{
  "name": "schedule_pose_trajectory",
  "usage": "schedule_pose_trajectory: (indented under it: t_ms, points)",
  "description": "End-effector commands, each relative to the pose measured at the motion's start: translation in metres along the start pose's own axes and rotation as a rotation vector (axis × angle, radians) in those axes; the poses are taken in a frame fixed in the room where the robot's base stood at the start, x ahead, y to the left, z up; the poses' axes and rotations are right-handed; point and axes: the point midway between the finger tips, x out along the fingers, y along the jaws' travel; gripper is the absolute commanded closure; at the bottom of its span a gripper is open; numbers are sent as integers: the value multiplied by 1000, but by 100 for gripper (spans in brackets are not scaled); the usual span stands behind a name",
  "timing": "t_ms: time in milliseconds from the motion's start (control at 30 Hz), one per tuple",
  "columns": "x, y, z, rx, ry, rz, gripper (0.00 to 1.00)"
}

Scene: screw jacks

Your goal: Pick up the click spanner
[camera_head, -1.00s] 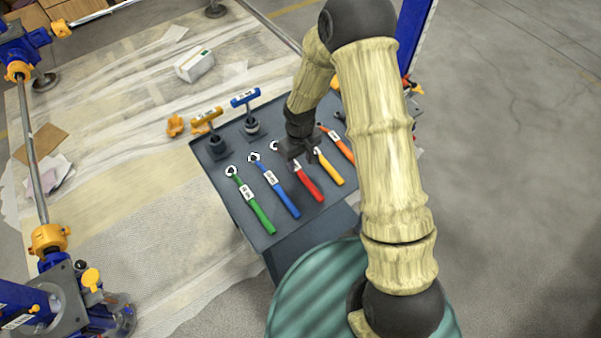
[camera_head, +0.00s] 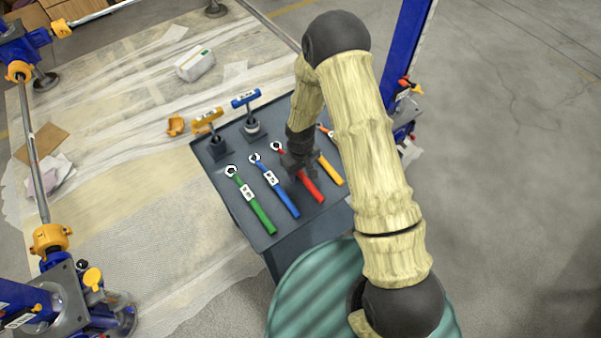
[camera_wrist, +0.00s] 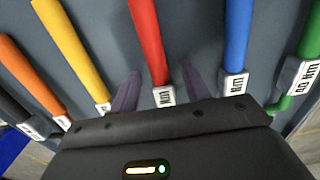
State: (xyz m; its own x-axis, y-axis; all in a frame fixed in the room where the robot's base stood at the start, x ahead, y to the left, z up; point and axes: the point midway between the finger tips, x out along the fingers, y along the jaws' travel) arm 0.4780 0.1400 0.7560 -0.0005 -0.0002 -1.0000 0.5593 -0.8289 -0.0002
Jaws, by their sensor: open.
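Several spanners lie side by side on a dark grey tray table (camera_head: 234,194): green (camera_head: 254,205), blue (camera_head: 279,192), red (camera_head: 310,186), yellow (camera_head: 330,170) and orange (camera_head: 322,131). A dark one (camera_wrist: 14,111) shows at the left of the wrist view. I cannot tell by look which is the click spanner. My gripper (camera_head: 301,172) is low over the red spanner, which also shows in the wrist view (camera_wrist: 147,40). Its two open fingers (camera_wrist: 160,78) lie either side of the red handle, near its white label. I cannot tell whether they touch it.
A yellow T-handled tool (camera_head: 207,117) and a blue T-handled one (camera_head: 246,97) stand in holders at the tray's back. The blue and yellow spanners lie close beside the red one. A teal ribbed drum (camera_head: 312,290) stands in front. Blue posts (camera_head: 407,50) rise behind my arm.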

Motion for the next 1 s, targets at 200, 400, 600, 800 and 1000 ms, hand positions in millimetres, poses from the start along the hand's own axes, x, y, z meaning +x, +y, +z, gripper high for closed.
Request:
schedule_pose_trajectory:
  t_ms: [200, 400, 600, 800, 1000]
  points:
    - [0, 0, 0, 0, 0, 0, 53]
    - [0, 0, 0, 0, 0, 0, 53]
    - [0, 0, 0, 0, 0, 0, 80]
    - [-1, 0, -1, 0, 1, 0, 100]
    - [-1, 0, -1, 0, 1, 1, 100]
